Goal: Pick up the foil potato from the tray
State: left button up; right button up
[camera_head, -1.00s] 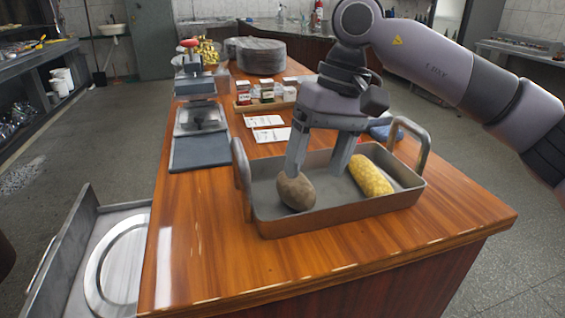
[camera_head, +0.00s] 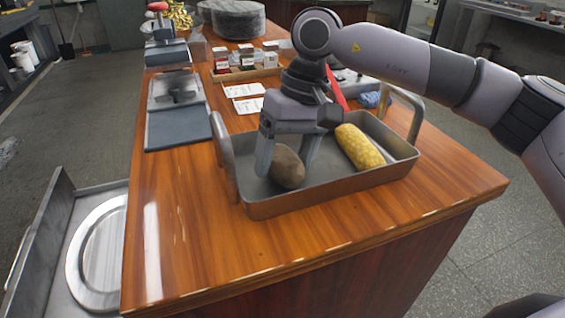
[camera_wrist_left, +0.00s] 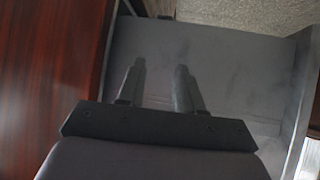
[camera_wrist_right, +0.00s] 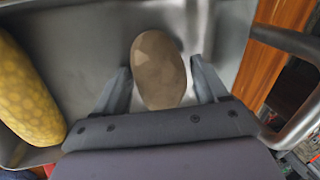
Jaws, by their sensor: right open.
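A brown potato (camera_head: 288,168) lies in the metal tray (camera_head: 330,192), near the tray's left end. It looks plain brown, with no shiny foil visible. It also shows in the right wrist view (camera_wrist_right: 158,70), between the two fingers. My right gripper (camera_head: 285,160) is open and reaches down into the tray, with one finger on each side of the potato. I see gaps between the fingers and the potato in the right wrist view (camera_wrist_right: 161,88). My left gripper (camera_wrist_left: 157,85) is open and empty, over a grey surface away from the tray.
A yellow corn cob (camera_head: 360,147) lies in the tray's right half. The tray has raised handles (camera_head: 224,155) at both ends. The wooden counter (camera_head: 200,240) is clear in front.

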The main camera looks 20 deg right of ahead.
jog(key=c, duration=0.9)
jog(key=shift+c, duration=0.3)
jog(key=shift+r, duration=0.1)
